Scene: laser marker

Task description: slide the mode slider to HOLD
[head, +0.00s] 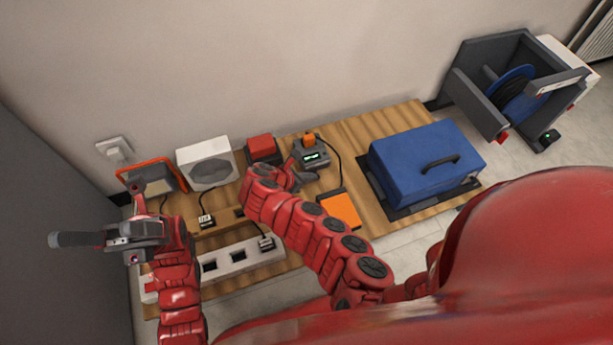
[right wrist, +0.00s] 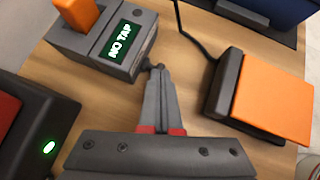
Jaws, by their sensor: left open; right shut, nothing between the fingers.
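A grey box (head: 312,157) with an orange block (head: 308,138) on top stands near the middle of the wooden board. In the right wrist view the box (right wrist: 85,45) shows a lit display (right wrist: 124,43) reading "NO TAP". I cannot clearly make out a mode slider or a HOLD mark. My right gripper (head: 300,176) is shut and empty. In the right wrist view its fingertips (right wrist: 156,72) are close to the box's lower right corner; I cannot tell whether they touch it.
An orange pad (head: 340,208) with a cable lies right of my right gripper. A blue case (head: 425,160) stands further right, a reel stand (head: 510,85) beyond it. A red block (head: 261,148) and a white unit (head: 207,160) stand left of the box. A socket strip (head: 238,258) lies in front.

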